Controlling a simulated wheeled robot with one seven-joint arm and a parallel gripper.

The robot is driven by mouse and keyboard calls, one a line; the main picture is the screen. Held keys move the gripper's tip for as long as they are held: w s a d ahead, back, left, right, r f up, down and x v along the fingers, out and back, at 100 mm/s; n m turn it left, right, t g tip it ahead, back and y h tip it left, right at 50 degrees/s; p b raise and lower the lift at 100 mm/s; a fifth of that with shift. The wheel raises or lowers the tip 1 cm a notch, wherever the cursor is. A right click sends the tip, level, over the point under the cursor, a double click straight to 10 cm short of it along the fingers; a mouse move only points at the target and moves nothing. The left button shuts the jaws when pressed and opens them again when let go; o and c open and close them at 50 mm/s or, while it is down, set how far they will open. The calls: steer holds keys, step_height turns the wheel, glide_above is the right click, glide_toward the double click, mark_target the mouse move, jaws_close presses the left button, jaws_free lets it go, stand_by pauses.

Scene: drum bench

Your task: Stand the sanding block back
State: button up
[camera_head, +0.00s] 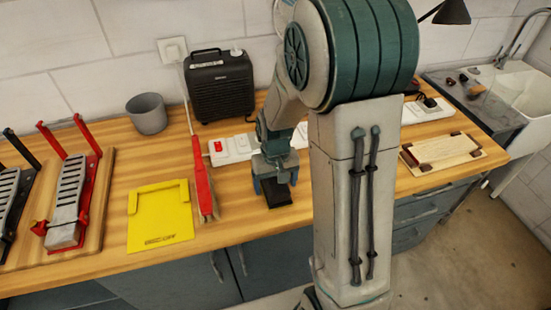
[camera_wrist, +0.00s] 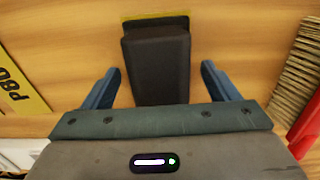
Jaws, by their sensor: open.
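A dark block (camera_wrist: 157,65), which I take to be the sanding block, lies on the wooden bench, with a yellow strip showing at its far end in the wrist view. It also shows as a black shape (camera_head: 279,197) under my gripper in the head view, partly hidden by it. My gripper (camera_wrist: 161,69) is open, with one blue finger on each side of the block and a gap on both sides. In the head view my gripper (camera_head: 275,184) is low over the bench. A yellow tray-like piece (camera_head: 160,213) with dark lettering lies to the left.
A red-handled brush (camera_head: 203,185) lies between the yellow piece and my gripper. A white power strip (camera_head: 233,149) and black heater (camera_head: 221,87) are behind. A grey cup (camera_head: 147,113) and red-armed rack (camera_head: 70,190) are left.

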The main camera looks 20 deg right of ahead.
mark_target(276, 181)
step_height(276, 181, up, 12)
steer(key=s+r+t, duration=0.3)
steer(key=s+r, duration=0.1)
steer(key=s, duration=1)
steer(key=shift+r+b, duration=0.15)
steer(key=shift+b, duration=0.15)
steer(key=shift+c, duration=0.2)
